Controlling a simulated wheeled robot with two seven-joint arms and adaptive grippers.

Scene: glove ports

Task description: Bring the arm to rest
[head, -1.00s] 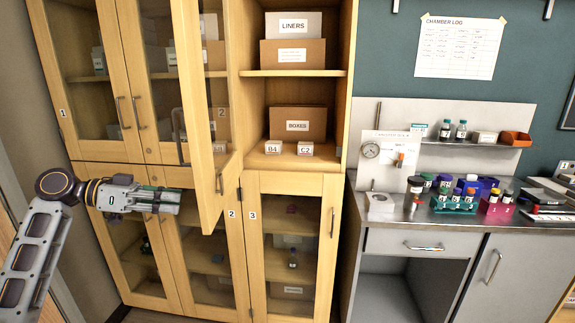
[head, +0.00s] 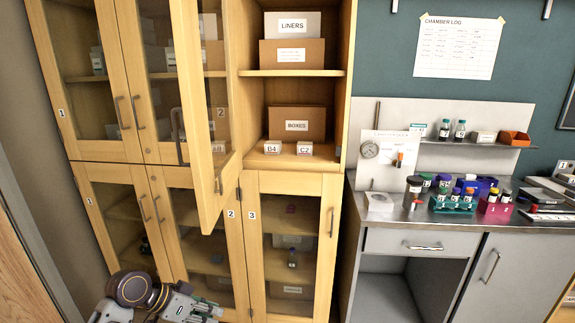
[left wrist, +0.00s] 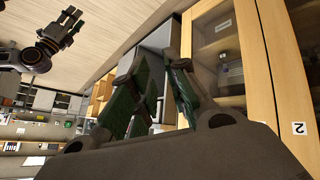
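My left gripper (head: 203,309) is at the bottom edge of the head view, in front of the lower cabinet doors, and is partly cut off. In the left wrist view its two green-padded fingers (left wrist: 158,92) stand apart with nothing between them. My other arm shows at the top left of the left wrist view, its gripper (left wrist: 72,22) with fingers apart and empty. It is outside the head view. The upper cabinet door marked 2 (head: 213,190) stands swung open above and to the right of my left gripper.
Lower glass-fronted cabinets (head: 292,250) stand behind my left gripper. An open shelf bay holds a LINERS box (head: 292,25) and a BOXES carton (head: 298,122). At right, a grey counter (head: 440,216) carries several vials in coloured racks. Dark space is below the counter's drawer.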

